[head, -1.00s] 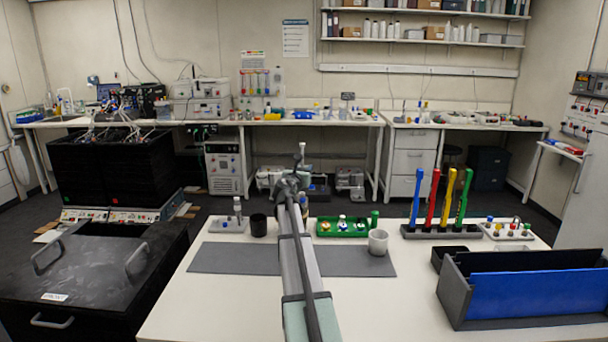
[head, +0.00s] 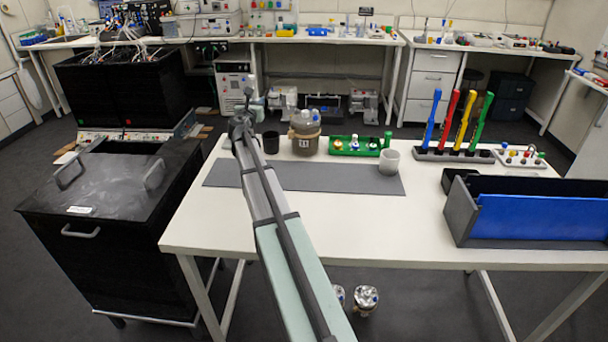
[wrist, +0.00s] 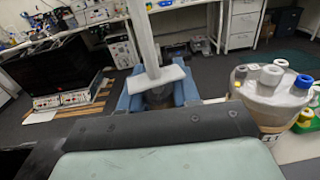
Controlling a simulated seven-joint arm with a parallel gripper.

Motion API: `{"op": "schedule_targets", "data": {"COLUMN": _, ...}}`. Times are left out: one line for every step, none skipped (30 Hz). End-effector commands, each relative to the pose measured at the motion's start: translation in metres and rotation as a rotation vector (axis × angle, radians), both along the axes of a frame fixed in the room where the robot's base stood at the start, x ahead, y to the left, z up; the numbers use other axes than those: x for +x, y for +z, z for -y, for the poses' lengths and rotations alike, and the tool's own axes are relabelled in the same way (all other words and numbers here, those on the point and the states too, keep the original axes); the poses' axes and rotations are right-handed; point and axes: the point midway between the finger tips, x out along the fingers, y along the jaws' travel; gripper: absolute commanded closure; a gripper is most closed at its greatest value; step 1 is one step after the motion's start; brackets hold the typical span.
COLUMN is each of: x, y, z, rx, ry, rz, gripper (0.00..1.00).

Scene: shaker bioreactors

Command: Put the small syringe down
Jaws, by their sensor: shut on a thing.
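The small syringe (wrist: 145,40) stands upright in the wrist view, a pale barrel with a wide flange. The blue fingers of my gripper (wrist: 157,97) are shut around its lower part, just below the flange. In the head view a thin upright piece of the syringe (head: 249,96) shows above my gripper (head: 243,124), over the table's back left. My arm hides the fingers there. I cannot tell how far the syringe is above the table.
A lidded vessel (head: 304,138) stands right of my gripper, with a black cup (head: 271,143) between them. The grey mat (head: 330,178) is bare in front. A black cabinet (head: 100,190) stands left.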

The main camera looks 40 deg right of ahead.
Motion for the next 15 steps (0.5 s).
{"op": "schedule_targets", "data": {"x": 0.007, "y": -0.007, "z": -0.023, "rx": -0.001, "ry": 0.025, "rz": -0.001, "gripper": 1.0}}
{"op": "schedule_targets", "data": {"x": 0.011, "y": -0.011, "z": -0.034, "rx": -0.001, "ry": 0.037, "rz": -0.002, "gripper": 1.0}}
{"op": "schedule_targets", "data": {"x": 0.015, "y": -0.016, "z": -0.049, "rx": 0.0, "ry": 0.051, "rz": -0.001, "gripper": 1.0}}
{"op": "schedule_targets", "data": {"x": 0.017, "y": -0.019, "z": -0.059, "rx": -0.001, "ry": 0.06, "rz": -0.002, "gripper": 1.0}}
{"op": "schedule_targets", "data": {"x": 0.02, "y": -0.023, "z": -0.069, "rx": -0.001, "ry": 0.068, "rz": -0.002, "gripper": 1.0}}
{"op": "schedule_targets", "data": {"x": 0.022, "y": -0.027, "z": -0.081, "rx": -0.001, "ry": 0.076, "rz": -0.001, "gripper": 1.0}}
{"op": "schedule_targets", "data": {"x": 0.023, "y": -0.03, "z": -0.089, "rx": -0.001, "ry": 0.081, "rz": -0.001, "gripper": 1.0}}
{"op": "schedule_targets", "data": {"x": 0.024, "y": -0.033, "z": -0.095, "rx": -0.001, "ry": 0.083, "rz": -0.001, "gripper": 1.0}}
{"op": "schedule_targets", "data": {"x": 0.025, "y": -0.037, "z": -0.105, "rx": -0.001, "ry": 0.087, "rz": -0.001, "gripper": 1.0}}
{"op": "schedule_targets", "data": {"x": 0.025, "y": -0.039, "z": -0.111, "rx": -0.001, "ry": 0.086, "rz": -0.001, "gripper": 1.0}}
{"op": "schedule_targets", "data": {"x": 0.025, "y": -0.042, "z": -0.116, "rx": -0.001, "ry": 0.087, "rz": -0.001, "gripper": 1.0}}
{"op": "schedule_targets", "data": {"x": 0.024, "y": -0.045, "z": -0.123, "rx": 0.001, "ry": 0.085, "rz": -0.001, "gripper": 1.0}}
{"op": "schedule_targets", "data": {"x": 0.024, "y": -0.047, "z": -0.128, "rx": -0.001, "ry": 0.082, "rz": -0.001, "gripper": 1.0}}
{"op": "schedule_targets", "data": {"x": 0.023, "y": -0.05, "z": -0.132, "rx": -0.001, "ry": 0.078, "rz": -0.001, "gripper": 1.0}}
{"op": "schedule_targets", "data": {"x": 0.021, "y": -0.053, "z": -0.137, "rx": -0.001, "ry": 0.07, "rz": -0.001, "gripper": 1.0}}
